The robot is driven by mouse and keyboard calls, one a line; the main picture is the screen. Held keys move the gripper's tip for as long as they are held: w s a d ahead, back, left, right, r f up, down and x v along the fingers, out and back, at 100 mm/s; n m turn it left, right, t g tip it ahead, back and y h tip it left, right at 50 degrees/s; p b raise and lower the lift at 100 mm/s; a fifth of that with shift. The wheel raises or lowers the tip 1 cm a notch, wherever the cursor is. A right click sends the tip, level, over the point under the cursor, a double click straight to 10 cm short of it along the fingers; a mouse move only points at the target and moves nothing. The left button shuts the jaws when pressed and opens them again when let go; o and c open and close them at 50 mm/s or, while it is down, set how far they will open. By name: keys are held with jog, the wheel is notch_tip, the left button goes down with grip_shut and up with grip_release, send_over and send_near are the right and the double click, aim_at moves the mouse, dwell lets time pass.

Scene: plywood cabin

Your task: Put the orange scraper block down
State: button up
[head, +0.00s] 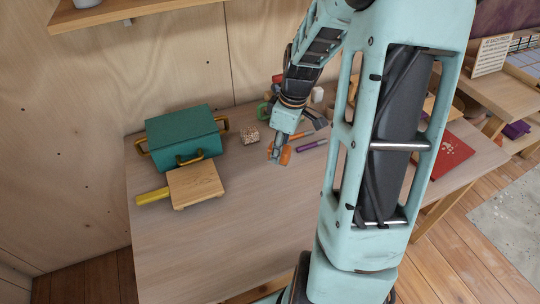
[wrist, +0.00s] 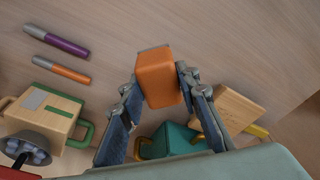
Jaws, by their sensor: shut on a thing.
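The orange scraper block (wrist: 157,82) is between the fingertips of my gripper (wrist: 157,88) in the wrist view. It has a grey edge along its far end. My gripper is shut on it, with one finger on each side. In the head view the block (head: 285,156) shows at the tip of my gripper (head: 278,154), over the wooden table (head: 230,240). I cannot tell whether the block touches the table top or hangs just above it.
A teal box (head: 180,132) with yellow handles stands at the table's back left. A small wooden board (head: 195,183) and a yellow bar (head: 152,196) are in front of it. The front middle is clear.

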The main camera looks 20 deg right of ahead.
jog(key=w+f, duration=0.3)
jog(key=w+a+f, duration=0.1)
jog(key=w+f, duration=0.2)
jog(key=shift+w+a+f, duration=0.15)
jog(key=shift+w+f, duration=0.15)
jog(key=shift+f, duration=1.6)
jog(key=shift+f, duration=0.25)
jog(key=o, duration=1.1)
jog(key=shift+r, duration=0.15)
notch_tip(320, 180, up, 12)
jog(key=s+d, duration=0.1)
jog(key=shift+d, duration=0.15)
